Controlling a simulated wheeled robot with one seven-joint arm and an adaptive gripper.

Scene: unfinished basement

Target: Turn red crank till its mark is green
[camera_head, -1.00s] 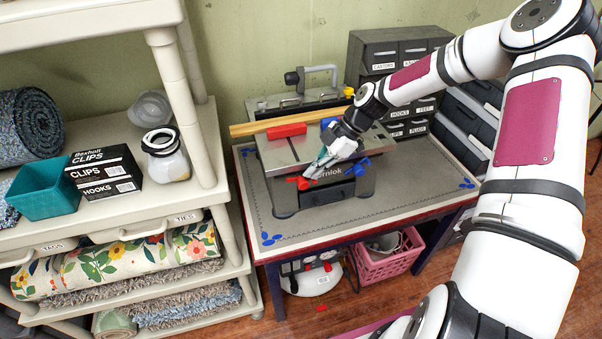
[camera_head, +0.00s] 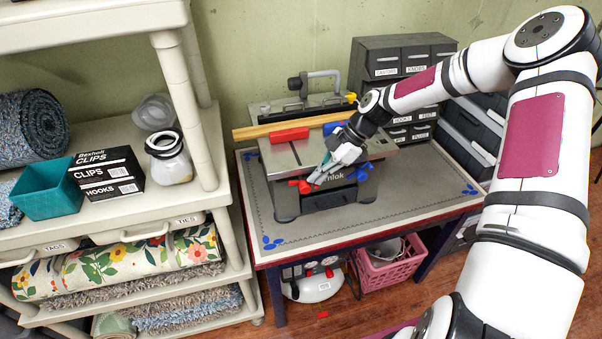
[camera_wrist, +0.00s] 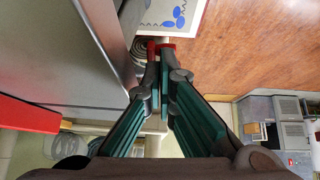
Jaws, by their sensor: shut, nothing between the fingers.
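The red crank (camera_head: 303,186) is on the front left of a grey bench machine (camera_head: 290,160) on the workbench. My gripper (camera_head: 317,179) reaches down from the right in front of the machine. Its fingers are shut and empty, with their tips beside the crank. In the wrist view, a red part of the crank (camera_wrist: 161,43) shows just beyond the fingertips (camera_wrist: 165,48). The fingers cover part of it, and I cannot tell whether they touch. I cannot make out the crank's mark or its colour.
A blue knob (camera_head: 364,171) is on the machine's front, right of my gripper. A red block (camera_head: 289,134) lies at the machine's back edge. Dark drawer cabinets (camera_head: 403,62) stand behind. A cream shelf unit (camera_head: 225,215) is at left. The bench front is largely clear.

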